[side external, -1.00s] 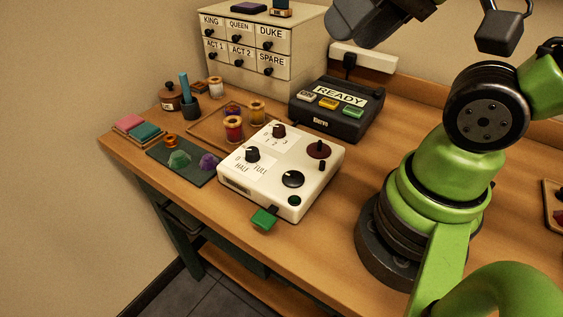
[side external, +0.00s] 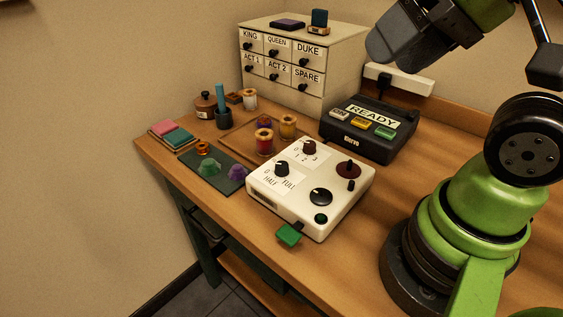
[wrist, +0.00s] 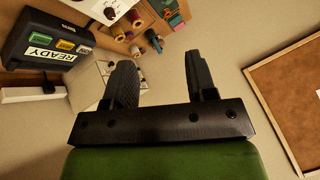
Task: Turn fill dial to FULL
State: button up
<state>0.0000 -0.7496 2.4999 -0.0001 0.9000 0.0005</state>
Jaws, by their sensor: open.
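The white control box (side external: 310,215) sits on the wooden table in the side view. Its fill dial (side external: 282,168) is a black knob at the box's left, with 0, HALF and FULL printed around it. I cannot tell its exact pointer direction. In the wrist view only part of the box (wrist: 98,9) shows at the top edge. My gripper (wrist: 160,75) is open and empty there, its two dark fingers apart.
The box also carries a second knob (side external: 309,147), a dark red knob (side external: 348,169) and a large black knob (side external: 321,197). A green tab (side external: 289,235) sticks out in front. A black READY console (side external: 362,140) stands behind, near a drawer cabinet (side external: 300,55). Spools (side external: 264,143) stand left.

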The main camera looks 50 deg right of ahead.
jog(key=w+f+m+g, duration=0.4)
jog(key=w+m, duration=0.1)
jog(key=w, duration=0.5)
jog(key=m+g+h, duration=0.2)
jog(key=m+g, duration=0.1)
jog(key=m, duration=0.2)
send_over(282, 164)
notch_tip(282, 164, down, 13)
jog(key=shift+r, duration=0.2)
notch_tip(282, 164, down, 9)
jog(key=shift+f, duration=0.1)
jog(key=shift+n, duration=0.3)
jog(key=c, duration=0.9)
